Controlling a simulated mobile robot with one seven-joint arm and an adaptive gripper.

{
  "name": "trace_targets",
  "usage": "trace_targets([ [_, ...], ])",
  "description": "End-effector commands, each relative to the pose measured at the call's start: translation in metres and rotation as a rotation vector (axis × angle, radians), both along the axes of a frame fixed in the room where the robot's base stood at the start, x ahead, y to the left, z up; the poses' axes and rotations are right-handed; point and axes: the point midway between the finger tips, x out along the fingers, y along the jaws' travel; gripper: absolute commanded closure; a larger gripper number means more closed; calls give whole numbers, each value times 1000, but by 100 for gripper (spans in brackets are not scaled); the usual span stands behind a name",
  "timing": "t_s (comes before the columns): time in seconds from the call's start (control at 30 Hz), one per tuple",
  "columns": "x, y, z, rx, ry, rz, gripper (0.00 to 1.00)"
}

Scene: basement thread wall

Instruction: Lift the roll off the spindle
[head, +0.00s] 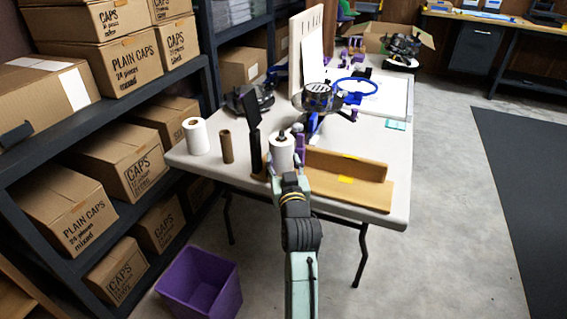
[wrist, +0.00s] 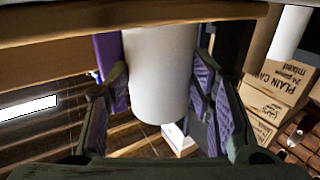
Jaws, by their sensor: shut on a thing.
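The white roll (head: 281,149) stands upright near the front edge of the table, with the dark tip of the spindle (head: 282,134) showing at its top. My gripper (head: 284,164) reaches it from the front. In the wrist view, the roll (wrist: 160,72) sits between the purple pads of my gripper (wrist: 158,95), which is shut on it. The roll's lower end and the spindle's base are hidden in the head view, so I cannot tell whether the roll is raised.
Another white roll (head: 196,136), a brown cardboard tube (head: 227,146) and a dark upright holder (head: 255,148) stand left of the held roll. Machines stand behind. A purple bin (head: 203,282) is on the floor.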

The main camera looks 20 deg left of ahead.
Motion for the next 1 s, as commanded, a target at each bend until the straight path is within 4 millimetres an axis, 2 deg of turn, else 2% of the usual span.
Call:
trace_targets([
  [0.17, 0, 0, 6, 0, -1, 0, 83],
  [1.0, 0, 0, 74, 0, -1, 0, 83],
])
